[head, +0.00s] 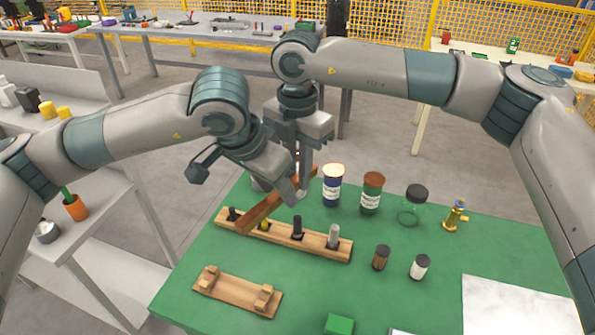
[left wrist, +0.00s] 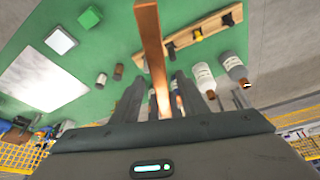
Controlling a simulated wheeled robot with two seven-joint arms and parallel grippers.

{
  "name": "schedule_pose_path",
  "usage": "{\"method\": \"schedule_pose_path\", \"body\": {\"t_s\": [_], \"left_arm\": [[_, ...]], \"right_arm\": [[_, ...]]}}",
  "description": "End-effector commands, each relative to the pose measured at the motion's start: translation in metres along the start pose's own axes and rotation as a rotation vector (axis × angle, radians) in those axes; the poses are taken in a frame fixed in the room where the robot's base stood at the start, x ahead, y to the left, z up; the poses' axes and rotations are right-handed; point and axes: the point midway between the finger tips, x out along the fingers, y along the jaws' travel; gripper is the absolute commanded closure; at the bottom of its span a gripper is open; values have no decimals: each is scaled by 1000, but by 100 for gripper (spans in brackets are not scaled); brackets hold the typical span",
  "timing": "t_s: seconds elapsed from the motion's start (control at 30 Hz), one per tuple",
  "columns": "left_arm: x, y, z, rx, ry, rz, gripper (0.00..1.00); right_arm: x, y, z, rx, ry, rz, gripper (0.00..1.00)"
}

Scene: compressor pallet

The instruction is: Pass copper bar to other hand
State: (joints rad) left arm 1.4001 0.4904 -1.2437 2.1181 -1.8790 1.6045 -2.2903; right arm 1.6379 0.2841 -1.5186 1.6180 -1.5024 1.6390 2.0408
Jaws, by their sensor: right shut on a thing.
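The copper bar (head: 262,212) is a long, square-edged brown bar, held tilted above the wooden rack. My right gripper (head: 303,172) points down and is shut on the bar near its far end; its fingertips are partly hidden. My left gripper (head: 290,192) reaches in from the left at the bar, close beside the right gripper. In the left wrist view the copper bar (left wrist: 152,45) runs between the spread fingers of my left gripper (left wrist: 160,95), with a gap showing on both sides.
Under the bar stands a wooden rack (head: 322,249) with several dark and metal pegs. A wooden cradle (head: 238,291) lies in front. Jars (head: 332,188), a brass fitting (head: 454,216), small bottles (head: 420,267), a green block (head: 339,324) and a white plate (head: 510,308) are on the green table (head: 190,285).

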Motion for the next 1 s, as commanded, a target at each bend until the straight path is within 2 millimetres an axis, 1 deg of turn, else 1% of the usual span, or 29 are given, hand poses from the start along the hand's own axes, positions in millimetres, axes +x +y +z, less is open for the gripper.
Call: {"method": "schedule_pose_path", "body": {"t_s": [0.2,0.37,0.57,0.8,1.0], "left_arm": [[-1,0,0,0,-1,0,60],[-11,0,0,0,1,-1,60],[-37,-1,-1,1,3,-2,60],[-79,-1,-1,0,3,-2,60],[-107,-1,-1,0,1,-1,60]], "right_arm": [[-1,0,0,0,0,1,100],[-1,0,0,0,0,1,100],[-1,0,0,0,0,1,100],[-1,0,0,0,0,1,100],[-1,0,0,0,0,1,100]]}}
